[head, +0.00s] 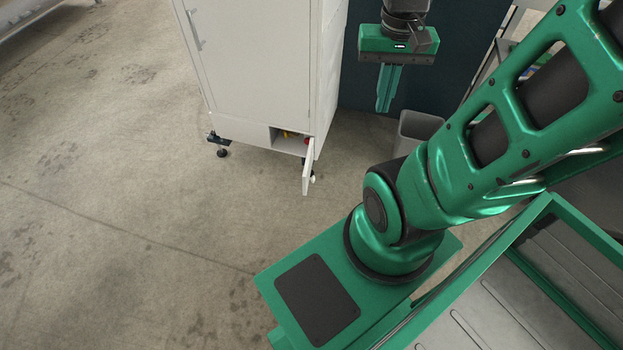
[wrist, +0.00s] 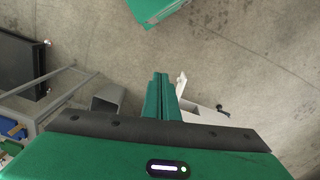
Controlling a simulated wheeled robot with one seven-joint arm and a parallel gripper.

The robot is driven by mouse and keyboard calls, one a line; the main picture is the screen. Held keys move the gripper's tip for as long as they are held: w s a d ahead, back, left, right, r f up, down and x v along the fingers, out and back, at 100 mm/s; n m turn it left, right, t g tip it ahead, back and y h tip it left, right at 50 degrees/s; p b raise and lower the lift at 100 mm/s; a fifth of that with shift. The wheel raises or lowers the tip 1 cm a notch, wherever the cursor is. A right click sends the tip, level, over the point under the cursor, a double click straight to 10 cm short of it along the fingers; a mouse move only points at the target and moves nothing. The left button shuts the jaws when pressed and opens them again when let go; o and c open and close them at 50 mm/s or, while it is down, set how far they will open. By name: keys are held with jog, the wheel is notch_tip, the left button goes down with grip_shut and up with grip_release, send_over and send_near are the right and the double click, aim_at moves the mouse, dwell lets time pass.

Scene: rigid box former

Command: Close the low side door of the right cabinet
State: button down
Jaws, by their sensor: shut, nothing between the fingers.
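The white cabinet (head: 250,70) stands at the top middle of the head view. In the wrist view the door (wrist: 181,84) shows as a narrow white panel just right of the fingers. My gripper (head: 384,108) is shut and empty, pointing down, right of the cabinet and apart from the door in the head view. Its closed fingers also show in the wrist view (wrist: 158,78).
A grey bin (head: 418,128) stands on the floor right of the door. A dark panel (head: 352,90) is behind my gripper. A grey-framed rack (wrist: 60,92) is at the left of the wrist view. The concrete floor (head: 120,200) in front of the cabinet is clear.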

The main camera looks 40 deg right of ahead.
jog(key=w+d+f+m, duration=0.4)
jog(key=w+f, duration=0.4)
jog(key=f, duration=0.2)
jog(key=w+d+f+m, duration=0.4)
jog(key=w+f, duration=0.4)
jog(key=f, duration=0.1)
jog(key=w+a+f+m+t+y, duration=0.15)
jog(key=f+m, duration=0.45)
jog(key=f, duration=1)
jog(key=w+a+f+m+t+y, duration=0.15)
jog(key=f+m, duration=0.35)
jog(key=f, duration=1.1)
jog(key=w+a+f, duration=0.4)
jog(key=w+f, duration=0.2)
jog(key=f, duration=0.2)
jog(key=shift+a+f, duration=0.15)
jog(key=shift+a, duration=0.1)
jog(key=shift+a, duration=0.1)
